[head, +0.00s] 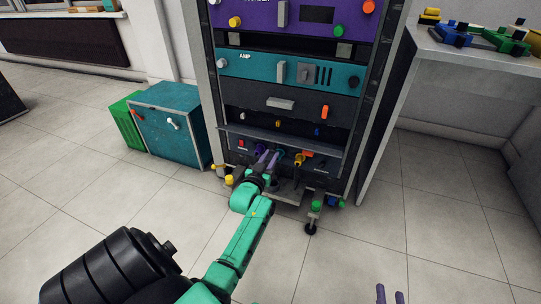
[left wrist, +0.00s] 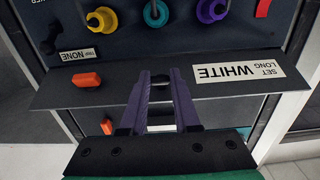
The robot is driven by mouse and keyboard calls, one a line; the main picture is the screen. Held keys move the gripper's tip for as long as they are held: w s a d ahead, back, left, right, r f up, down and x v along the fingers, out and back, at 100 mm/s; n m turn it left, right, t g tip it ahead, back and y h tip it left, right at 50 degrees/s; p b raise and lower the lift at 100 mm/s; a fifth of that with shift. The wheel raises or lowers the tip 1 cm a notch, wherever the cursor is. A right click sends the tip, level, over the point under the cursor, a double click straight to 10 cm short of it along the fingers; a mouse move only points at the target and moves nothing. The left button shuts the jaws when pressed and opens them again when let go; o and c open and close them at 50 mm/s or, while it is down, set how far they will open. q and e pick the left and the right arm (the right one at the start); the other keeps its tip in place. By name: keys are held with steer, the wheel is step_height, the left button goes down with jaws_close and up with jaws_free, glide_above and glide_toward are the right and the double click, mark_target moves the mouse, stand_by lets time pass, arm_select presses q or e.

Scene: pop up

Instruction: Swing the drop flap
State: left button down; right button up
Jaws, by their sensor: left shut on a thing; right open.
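The drop flap (left wrist: 222,89) is a long dark strip across the left wrist view. The left gripper also shows low at the rack (head: 272,158). My right gripper (head: 390,294) is open and empty at the bottom edge.
The rack's knobs, yellow (left wrist: 101,20), teal (left wrist: 155,12) and purple (left wrist: 211,10), sit near the flap. A teal box (head: 178,135) and a green crate (head: 127,122) stand left of the rack. A table (head: 455,62) stands right. The floor in front is clear.

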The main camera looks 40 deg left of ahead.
arm_select(q)
steer(key=shift+f, duration=0.25)
steer(key=shift+w+f+b, duration=0.15)
steer(key=shift+f+b, duration=0.9)
steer(key=shift+f, duration=0.15)
steer(key=shift+w+a+f+b, duration=0.1)
steer(key=shift+w+f+b, duration=0.1)
steer(key=shift+f+b, duration=0.5)
steer(key=c, duration=0.6)
jaws_free()
steer(key=shift+r, duration=0.1)
steer(key=shift+o, duration=0.2)
steer(key=shift+r, duration=0.1)
